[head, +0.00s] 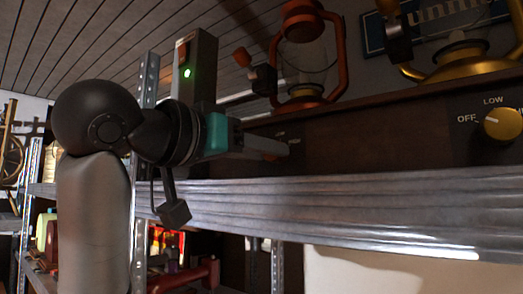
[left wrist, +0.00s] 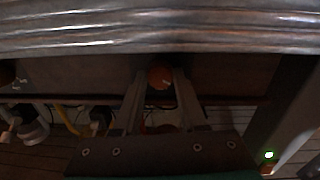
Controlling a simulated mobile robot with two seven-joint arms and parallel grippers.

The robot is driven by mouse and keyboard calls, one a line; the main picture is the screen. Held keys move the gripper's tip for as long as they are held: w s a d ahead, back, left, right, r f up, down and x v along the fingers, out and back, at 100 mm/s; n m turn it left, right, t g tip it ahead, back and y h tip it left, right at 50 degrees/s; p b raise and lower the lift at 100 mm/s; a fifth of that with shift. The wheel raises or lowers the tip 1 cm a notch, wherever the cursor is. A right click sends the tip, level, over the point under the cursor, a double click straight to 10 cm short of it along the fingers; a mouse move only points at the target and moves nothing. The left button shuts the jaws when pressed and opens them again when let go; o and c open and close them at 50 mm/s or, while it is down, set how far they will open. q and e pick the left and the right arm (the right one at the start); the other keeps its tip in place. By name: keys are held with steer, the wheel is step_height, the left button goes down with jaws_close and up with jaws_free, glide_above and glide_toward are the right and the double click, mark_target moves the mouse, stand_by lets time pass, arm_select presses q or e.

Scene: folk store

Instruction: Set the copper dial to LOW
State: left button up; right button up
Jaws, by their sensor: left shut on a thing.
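The copper dial (left wrist: 160,77) shows in the left wrist view as a round orange-brown knob on the dark panel. My left gripper (head: 284,150) reaches the panel from the left in the head view. In the left wrist view its two fingers stand on either side of the copper dial, shut on it. In the head view the dial is hidden behind the gripper, and the faint marks beside the fingertips are too small to read. The dial's pointer setting cannot be made out. My right gripper is in neither view.
A yellow dial (head: 503,124) with OFF and LOW labels sits farther right on the panel. A red lantern (head: 303,55) and a brass lantern (head: 460,68) stand above. A metal shelf edge (head: 350,213) runs just below the panel.

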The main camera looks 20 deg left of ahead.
arm_select(q)
jaws_close()
steer(key=shift+m, duration=0.4)
steer(key=m+p, duration=0.1)
steer(key=m, duration=0.1)
steer(key=m+p, duration=0.1)
steer(key=shift+a+r+m, duration=0.1)
steer(key=shift+r+m, duration=0.1)
steer(key=shift+m, duration=0.2)
steer(key=m+p, duration=0.1)
steer(key=m, duration=0.2)
steer(key=shift+p, duration=0.4)
steer(key=shift+m+y+p, duration=0.3)
steer(key=shift+m+p, duration=0.75)
steer(key=shift+m, duration=1.05)
steer(key=o, duration=0.9)
jaws_free()
steer(key=shift+c, duration=0.2)
